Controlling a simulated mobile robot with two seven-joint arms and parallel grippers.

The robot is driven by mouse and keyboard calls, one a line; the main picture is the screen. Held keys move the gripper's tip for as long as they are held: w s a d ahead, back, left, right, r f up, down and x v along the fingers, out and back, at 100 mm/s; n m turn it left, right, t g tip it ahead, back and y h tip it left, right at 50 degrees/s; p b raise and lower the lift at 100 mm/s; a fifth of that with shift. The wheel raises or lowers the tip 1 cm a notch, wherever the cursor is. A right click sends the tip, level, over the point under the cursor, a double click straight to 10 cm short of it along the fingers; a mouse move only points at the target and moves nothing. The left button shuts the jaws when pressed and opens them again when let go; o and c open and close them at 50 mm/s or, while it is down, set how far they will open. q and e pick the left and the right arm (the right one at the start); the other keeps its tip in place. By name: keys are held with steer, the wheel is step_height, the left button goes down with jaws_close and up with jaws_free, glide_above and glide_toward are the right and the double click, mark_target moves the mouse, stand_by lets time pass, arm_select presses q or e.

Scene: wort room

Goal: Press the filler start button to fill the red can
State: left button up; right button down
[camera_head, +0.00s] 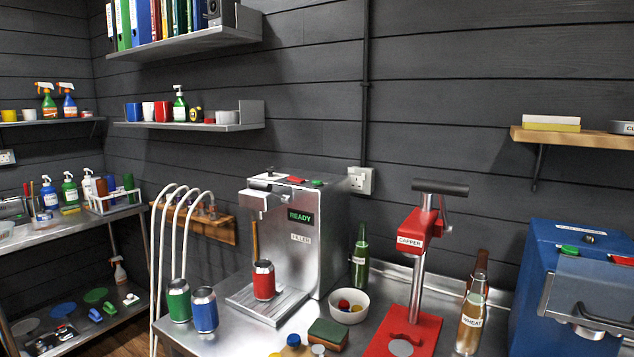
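The silver filler (322,240) stands on the steel bench, with a green-lettered READY display (300,217) and a FILLER label on its front. On its top are a red button (296,179) and a green button (317,183); I cannot read any marking on them. The red can (264,281) stands upright on the filler's drip tray (243,301), below the nozzle. Whether it holds liquid cannot be seen. Neither of my grippers is in the head view.
A green can (178,301) and a blue can (204,310) stand left of the tray. Right of the filler are a green bottle (360,258), a white bowl (348,309), the red capper (412,240), a WHEAT bottle (472,318) and a blue machine (570,255). A sponge (328,334) lies in front.

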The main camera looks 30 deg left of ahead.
arm_select(q)
jaws_close()
stand_by(1.1)
